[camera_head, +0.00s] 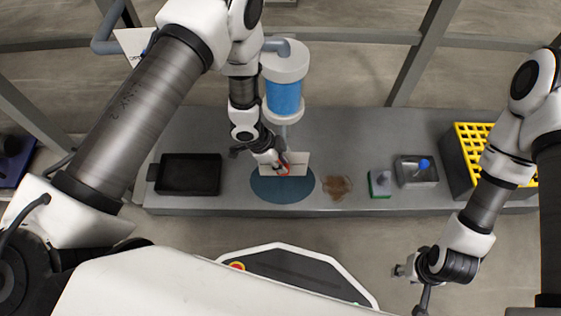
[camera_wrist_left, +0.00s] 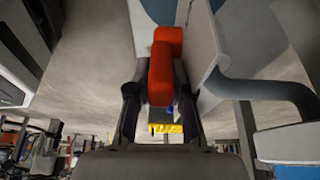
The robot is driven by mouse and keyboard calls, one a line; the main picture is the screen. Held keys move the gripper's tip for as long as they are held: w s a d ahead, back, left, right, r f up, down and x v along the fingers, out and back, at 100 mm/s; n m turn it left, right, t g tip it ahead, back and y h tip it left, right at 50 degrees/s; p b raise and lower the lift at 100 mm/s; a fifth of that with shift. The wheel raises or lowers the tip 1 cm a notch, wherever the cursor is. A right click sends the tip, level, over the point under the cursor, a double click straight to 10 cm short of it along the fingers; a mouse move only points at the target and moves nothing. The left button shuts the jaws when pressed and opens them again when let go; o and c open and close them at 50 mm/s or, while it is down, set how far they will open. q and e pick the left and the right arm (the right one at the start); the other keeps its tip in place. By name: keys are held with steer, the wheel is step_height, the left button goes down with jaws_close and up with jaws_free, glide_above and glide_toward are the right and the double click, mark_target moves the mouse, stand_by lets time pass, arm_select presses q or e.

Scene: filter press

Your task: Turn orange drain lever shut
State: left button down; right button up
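The orange drain lever (camera_head: 284,163) shows as a small orange-red piece below the blue filter cylinder (camera_head: 283,97), at a pale plate (camera_head: 297,161). My left gripper (camera_head: 276,160) reaches down to it from above. In the left wrist view the lever (camera_wrist_left: 161,70) stands large between the two fingers of my left gripper (camera_wrist_left: 160,95). The finger pads lie close against both its sides, and the gripper looks shut on it. The lever's pivot is not clear. My right gripper (camera_head: 408,268) hangs at the lower right, away from the bench; its fingers are too small to judge.
The grey bench (camera_head: 235,150) carries a black tray (camera_head: 190,170), a dark blue round patch (camera_head: 282,190), a brown stain (camera_head: 337,188), a green-edged sponge (camera_head: 380,183) and a grey box with a blue knob (camera_head: 416,170). A yellow grid crate (camera_head: 470,140) stands right. Grey pipes and frame posts surround the filter.

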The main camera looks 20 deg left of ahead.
arm_select(q)
steer(key=shift+s+a+t+h+p, duration=0.3)
steer(key=shift+a+h+p, duration=0.35)
steer(key=shift+h, duration=0.45)
steer(key=shift+a+f+h, duration=0.25)
steer(key=shift+f+h, duration=0.05)
steer(key=shift+h, duration=0.2)
steer(key=shift+a+f+t+h, duration=0.2)
steer(key=shift+t+h, duration=0.1)
steer(key=shift+h, duration=0.6)
steer(key=shift+r, duration=0.1)
steer(key=c, duration=1.3)
jaws_free()
